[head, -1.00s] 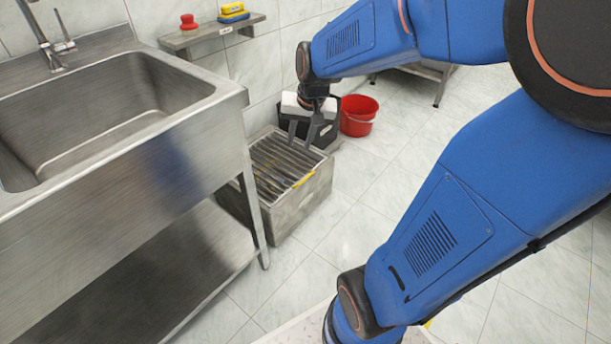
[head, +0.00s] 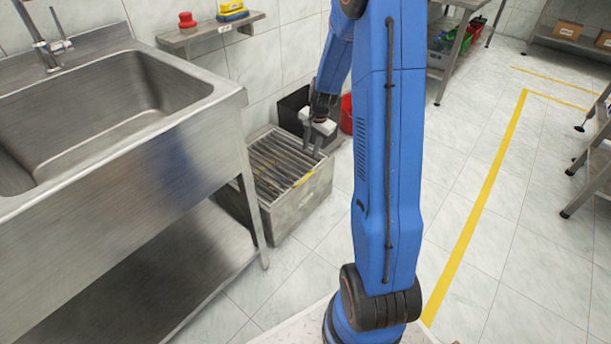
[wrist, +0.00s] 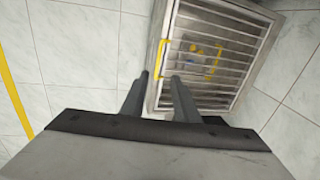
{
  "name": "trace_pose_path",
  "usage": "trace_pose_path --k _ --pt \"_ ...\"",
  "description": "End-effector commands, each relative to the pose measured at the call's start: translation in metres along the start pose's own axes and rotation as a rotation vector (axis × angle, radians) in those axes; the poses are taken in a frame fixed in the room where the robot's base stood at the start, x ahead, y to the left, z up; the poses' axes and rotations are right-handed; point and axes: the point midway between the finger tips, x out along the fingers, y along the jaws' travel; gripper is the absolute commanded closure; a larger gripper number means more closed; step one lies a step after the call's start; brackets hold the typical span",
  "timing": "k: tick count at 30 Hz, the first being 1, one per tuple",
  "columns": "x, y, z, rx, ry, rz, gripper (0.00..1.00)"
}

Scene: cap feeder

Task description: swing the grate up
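The grate (head: 278,165) is a set of dark parallel bars lying flat on top of a grey metal box (head: 300,207) on the floor. It also fills the upper right of the wrist view (wrist: 215,50). A yellow strip (head: 303,180) marks one edge of the grate; in the wrist view this yellow part (wrist: 162,60) is on the grate's left side. My gripper (head: 314,153) is over the back right side of the box, pointing down.
A steel sink (head: 110,110) with a lower shelf stands at left, one leg close to the box. A black bin (head: 292,108) and a red bucket (head: 346,114) stand behind it. Small yellowish pieces show beneath the bars. Open floor lies at right, with a yellow line (head: 480,205).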

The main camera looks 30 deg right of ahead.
Motion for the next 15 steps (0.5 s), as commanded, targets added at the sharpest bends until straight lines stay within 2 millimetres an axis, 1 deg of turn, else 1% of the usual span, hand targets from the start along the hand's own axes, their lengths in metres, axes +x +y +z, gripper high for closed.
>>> trace_pose_path --k 1,3,8,11,15 --pt "0.006 0.001 -0.004 0.014 -0.001 0.002 0.72" --pt "0.011 0.001 -0.007 0.026 -0.002 0.003 0.72" --pt "0.02 0.002 -0.008 0.032 -0.003 0.005 0.72" --pt "0.032 0.002 -0.008 0.031 -0.004 0.006 0.72" --pt "0.055 0.002 -0.007 0.031 -0.005 0.006 0.72"
